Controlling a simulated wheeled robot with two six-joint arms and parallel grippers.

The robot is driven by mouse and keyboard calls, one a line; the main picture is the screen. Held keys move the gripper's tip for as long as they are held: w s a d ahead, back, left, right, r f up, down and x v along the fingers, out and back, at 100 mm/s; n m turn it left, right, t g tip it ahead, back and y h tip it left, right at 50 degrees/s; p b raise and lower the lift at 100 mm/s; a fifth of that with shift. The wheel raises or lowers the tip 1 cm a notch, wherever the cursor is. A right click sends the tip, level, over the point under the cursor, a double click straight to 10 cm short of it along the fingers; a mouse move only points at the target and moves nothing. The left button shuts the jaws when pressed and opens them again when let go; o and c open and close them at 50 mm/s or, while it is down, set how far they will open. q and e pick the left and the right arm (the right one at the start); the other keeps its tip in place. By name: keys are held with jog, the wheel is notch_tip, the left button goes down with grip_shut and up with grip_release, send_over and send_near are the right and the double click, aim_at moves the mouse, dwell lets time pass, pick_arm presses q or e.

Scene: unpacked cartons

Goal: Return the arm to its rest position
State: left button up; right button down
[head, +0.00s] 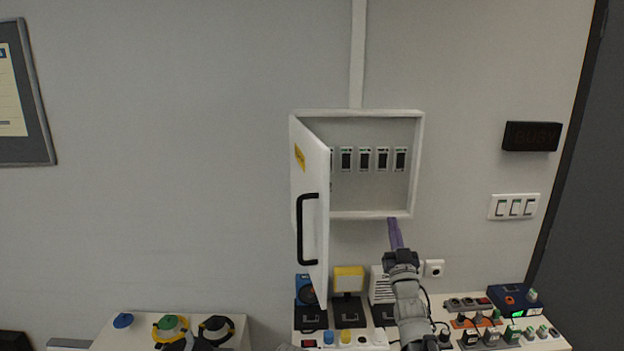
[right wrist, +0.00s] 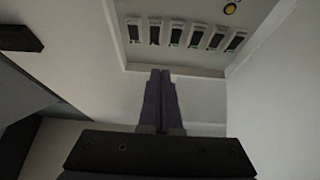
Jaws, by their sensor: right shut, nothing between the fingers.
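My right gripper (head: 394,224) has purple fingers and points up at the lower edge of an open white wall cabinet (head: 419,165). In the right wrist view its two fingers (right wrist: 160,85) lie together, shut and empty, just below the cabinet's bottom edge (right wrist: 175,70). I cannot tell from these views whether they touch it. The cabinet door (head: 312,180) with a black handle (head: 300,228) stands open on the left. A row of several dark switches (head: 364,159) shows inside; they also show in the right wrist view (right wrist: 175,35). My left gripper is not seen.
A white bench (head: 555,343) below the cabinet holds a yellow-topped device (head: 348,279), a blue box (head: 515,298) and several small parts. Another white bench (head: 235,328) stands at the lower left. A wall socket (head: 434,268) is right of my right wrist.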

jog(key=s+a+f+g, duration=0.2)
jog(key=a+f+g, duration=0.15)
jog(key=f, duration=0.35)
jog(key=s+a+f+n+g, duration=0.1)
jog(key=s+a+f+g, duration=0.2)
jog(key=f, duration=0.4)
jog(key=a+f+g, duration=0.4)
jog(key=f+g, duration=0.1)
jog(key=f, duration=0.2)
jog(key=s+a+f+n+g, duration=0.1)
jog(key=s+f+g, duration=0.2)
jog(key=s, duration=0.6)
jog(key=s+a+f+n+g+h, duration=0.1)
jog(key=s+f+g, duration=0.3)
jog(key=s, duration=0.5)
jog(key=s+a+f+g, duration=0.2)
jog(key=s+f+g, duration=0.2)
jog(key=s, duration=0.5)
jog(key=shift+a+f+n+g+h, duration=0.15)
jog(key=shift+a+n+g+h, duration=0.2)
jog(key=shift+g, duration=0.4)
